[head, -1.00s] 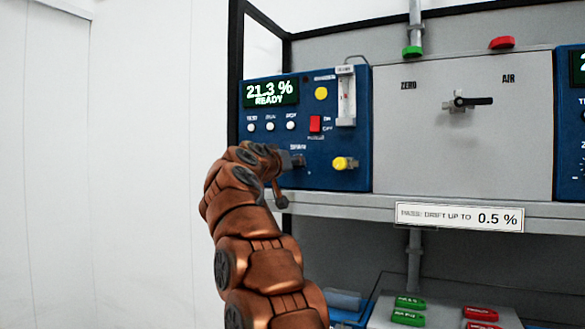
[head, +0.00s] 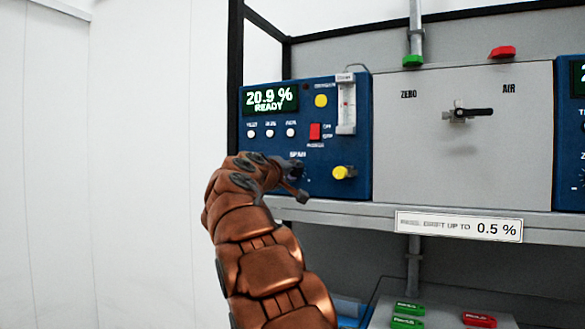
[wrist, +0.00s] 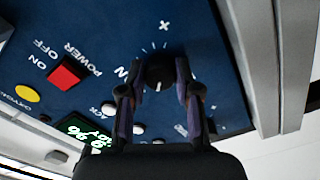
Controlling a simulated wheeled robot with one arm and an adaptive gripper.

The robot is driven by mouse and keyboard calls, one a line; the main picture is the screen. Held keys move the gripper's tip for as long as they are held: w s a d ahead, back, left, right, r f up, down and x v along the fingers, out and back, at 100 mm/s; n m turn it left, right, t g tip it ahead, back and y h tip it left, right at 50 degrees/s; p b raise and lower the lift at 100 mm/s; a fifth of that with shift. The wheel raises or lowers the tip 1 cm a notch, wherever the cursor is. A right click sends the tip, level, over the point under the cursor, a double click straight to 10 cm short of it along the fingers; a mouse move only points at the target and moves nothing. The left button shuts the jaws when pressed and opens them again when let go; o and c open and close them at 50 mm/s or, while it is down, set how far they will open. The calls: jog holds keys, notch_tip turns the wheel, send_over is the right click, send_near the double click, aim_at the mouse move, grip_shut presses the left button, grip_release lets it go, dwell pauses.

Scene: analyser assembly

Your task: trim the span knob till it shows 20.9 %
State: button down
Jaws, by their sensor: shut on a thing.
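The blue analyser (head: 357,185) stands on the shelf, and its display (head: 270,99) reads 20.9 % and READY. The black span knob (wrist: 159,73) is on its front panel, with a white pointer line and plus and minus marks around it in the wrist view. My gripper (wrist: 158,78) has a finger on each side of the knob and is shut on it. In the head view my copper-coloured arm hides most of the knob, below the SPAN label (head: 298,155).
A red power switch (head: 315,131), a yellow knob (head: 343,172) and a flow tube (head: 346,104) sit close by on the panel. A grey panel with a black-handled valve (head: 468,113) is to the right. A label (head: 459,226) on the shelf edge reads 0.5 %.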

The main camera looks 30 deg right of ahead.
jog(key=shift+n, duration=0.4)
jog(key=c, duration=0.8)
grip_release()
jog(key=shift+a, duration=0.1)
jog(key=v, duration=1.2)
jog(key=shift+f, duration=0.1)
